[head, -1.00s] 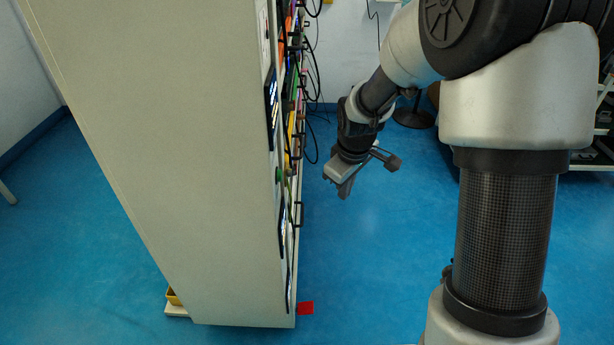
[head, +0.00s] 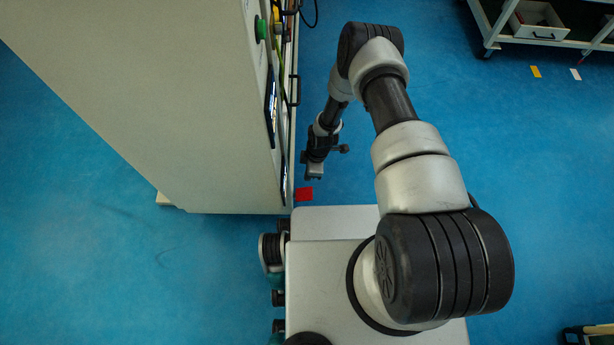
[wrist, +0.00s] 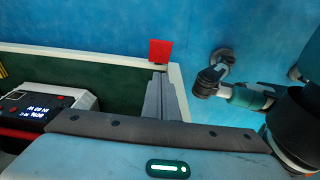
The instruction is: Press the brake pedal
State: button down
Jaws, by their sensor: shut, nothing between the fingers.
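A flat red pedal (head: 304,194) sticks out at the floor end of the tall beige rack, on its right side in the head view. In the wrist view the red pedal (wrist: 159,52) shows as a red square at the corner of a pale frame. My gripper (head: 314,176) points down toward the floor, just beyond and slightly right of the pedal in the head view. In the wrist view its grey fingers (wrist: 159,74) are together and empty, with their tips just below the pedal in the picture. I cannot tell the height gap between them.
The rack (head: 200,110) stands close on the left, with devices and a green button (head: 261,29) on its face. A device with a lit display (wrist: 45,110) sits near my gripper. My base is close to the rack's end. Blue floor (head: 490,140) lies clear to the right.

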jog(key=f, duration=0.1)
jog(key=b, duration=0.5)
send_near(311, 194)
jog(key=a+f, duration=0.2)
jog(key=f, duration=0.1)
jog(key=a+f, duration=0.1)
jog(key=f, duration=0.1)
jog(key=shift+a, duration=0.3)
jog(key=shift+w+d+f, duration=0.1)
jog(key=shift+d+f, duration=0.2)
jog(key=shift+f, duration=0.3)
jog(key=shift+d+f, duration=0.35)
jog(key=shift+d, duration=0.1)
jog(key=shift+d+f, duration=1.05)
jog(key=shift+f, duration=0.3)
